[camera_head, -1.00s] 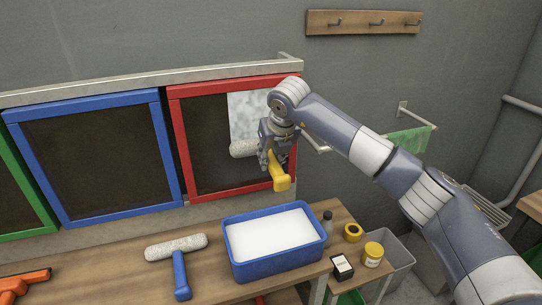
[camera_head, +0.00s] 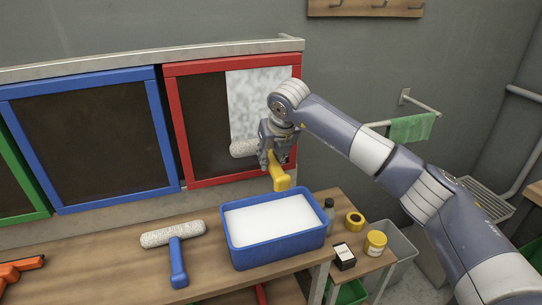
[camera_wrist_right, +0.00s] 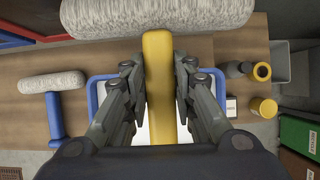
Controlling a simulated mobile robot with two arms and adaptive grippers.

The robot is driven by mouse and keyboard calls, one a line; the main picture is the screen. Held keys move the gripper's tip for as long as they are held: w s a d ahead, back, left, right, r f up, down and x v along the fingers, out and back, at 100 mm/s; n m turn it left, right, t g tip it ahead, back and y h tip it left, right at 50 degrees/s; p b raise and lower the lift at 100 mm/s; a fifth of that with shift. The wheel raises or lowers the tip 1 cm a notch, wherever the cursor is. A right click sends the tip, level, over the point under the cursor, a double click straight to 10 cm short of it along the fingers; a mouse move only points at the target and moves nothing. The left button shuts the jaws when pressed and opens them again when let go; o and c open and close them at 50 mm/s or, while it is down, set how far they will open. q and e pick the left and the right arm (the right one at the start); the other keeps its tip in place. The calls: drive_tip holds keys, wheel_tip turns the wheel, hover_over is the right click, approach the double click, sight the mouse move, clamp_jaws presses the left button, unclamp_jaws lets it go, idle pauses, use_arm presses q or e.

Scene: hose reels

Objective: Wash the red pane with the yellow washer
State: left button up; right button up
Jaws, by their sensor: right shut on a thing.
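The red pane (camera_head: 205,130) is a dark panel in a red frame in the head view. A whitish, cloudy wet strip (camera_head: 258,95) covers the right part of it, from near the top down to the roller. My right gripper (camera_head: 276,160) is shut on the yellow handle of the yellow washer (camera_wrist_right: 159,85). The washer's pale fluffy roller (camera_head: 243,148) is at the lower part of the pane, at the strip's lower end. In the right wrist view the handle stands between both fingers and the roller (camera_wrist_right: 155,15) lies beyond them. My left gripper is out of view.
A blue tub (camera_head: 275,262) of white suds stands on the wooden bench below the pane. A blue-handled washer (camera_head: 178,265) lies left of it. A blue-framed pane (camera_head: 90,140) adjoins on the left. A bottle, yellow tape (camera_head: 354,220) and a yellow jar (camera_head: 375,243) stand at right.

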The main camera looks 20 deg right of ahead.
wheel_tip(320, 180, down, 8)
drive_tip(key=b, duration=0.6)
idle(0.4)
drive_tip(key=shift+f, duration=0.1)
drive_tip(key=s+b, duration=0.2)
drive_tip(key=s, duration=0.4)
drive_tip(key=shift+s+d, duration=0.15)
drive_tip(key=shift+s, duration=0.25)
drive_tip(key=shift+f, duration=0.1)
